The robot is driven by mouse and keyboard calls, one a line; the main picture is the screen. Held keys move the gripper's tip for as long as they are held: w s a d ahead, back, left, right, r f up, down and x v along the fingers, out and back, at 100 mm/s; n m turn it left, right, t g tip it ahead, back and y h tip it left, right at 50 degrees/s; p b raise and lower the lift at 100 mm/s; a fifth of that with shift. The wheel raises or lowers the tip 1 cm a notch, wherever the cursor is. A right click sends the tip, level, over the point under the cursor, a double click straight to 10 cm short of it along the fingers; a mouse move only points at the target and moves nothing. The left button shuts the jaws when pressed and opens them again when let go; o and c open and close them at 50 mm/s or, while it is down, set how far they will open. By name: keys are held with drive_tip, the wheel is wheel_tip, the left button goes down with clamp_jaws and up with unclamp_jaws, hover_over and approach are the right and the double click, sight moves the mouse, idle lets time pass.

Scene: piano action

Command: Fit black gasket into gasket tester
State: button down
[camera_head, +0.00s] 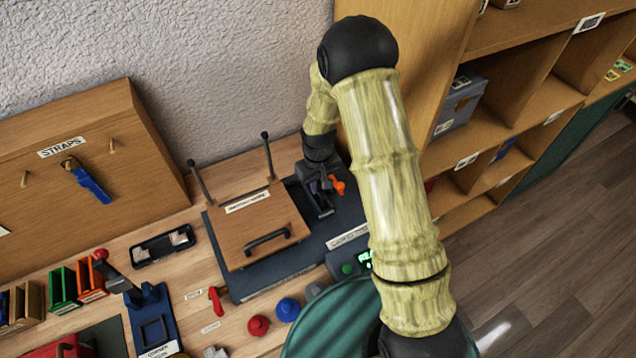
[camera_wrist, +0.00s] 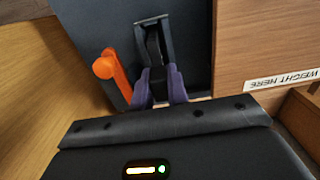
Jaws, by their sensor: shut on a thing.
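My gripper (camera_head: 316,186) is low over the right part of a dark blue base, beside an orange lever (camera_head: 337,185). In the wrist view its purple fingertips (camera_wrist: 160,86) are shut on a small dark piece (camera_wrist: 158,74), which looks like the black gasket. The fingers hide most of it. A black slotted fixture (camera_wrist: 144,35), apparently the gasket tester, lies just beyond the fingertips; it also shows in the head view (camera_head: 323,207). The dark piece overlaps the fixture's near end in the picture. I cannot tell whether it is seated in it. The orange lever (camera_wrist: 106,68) stands left of the fingers.
A wooden hinged board (camera_head: 262,220) with a black handle covers the base's left part; its label in the wrist view ends "WEIGHT HERE". Shelves (camera_head: 520,90) stand right. A red knob (camera_head: 258,325) and a blue knob (camera_head: 287,309) are in front. The straps board (camera_head: 75,170) is left.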

drive_tip(key=shift+f, duration=0.3)
idle(0.4)
drive_tip(key=shift+s+d+f+b, duration=0.1)
drive_tip(key=shift+b, duration=0.2)
drive_tip(key=shift+f, duration=0.25)
drive_tip(key=c, duration=1.1)
unclamp_jaws()
drive_tip(key=shift+o, duration=0.2)
drive_tip(key=shift+r, duration=0.1)
drive_tip(key=shift+r+p, duration=2.55)
drive_tip(key=shift+r, duration=1.15)
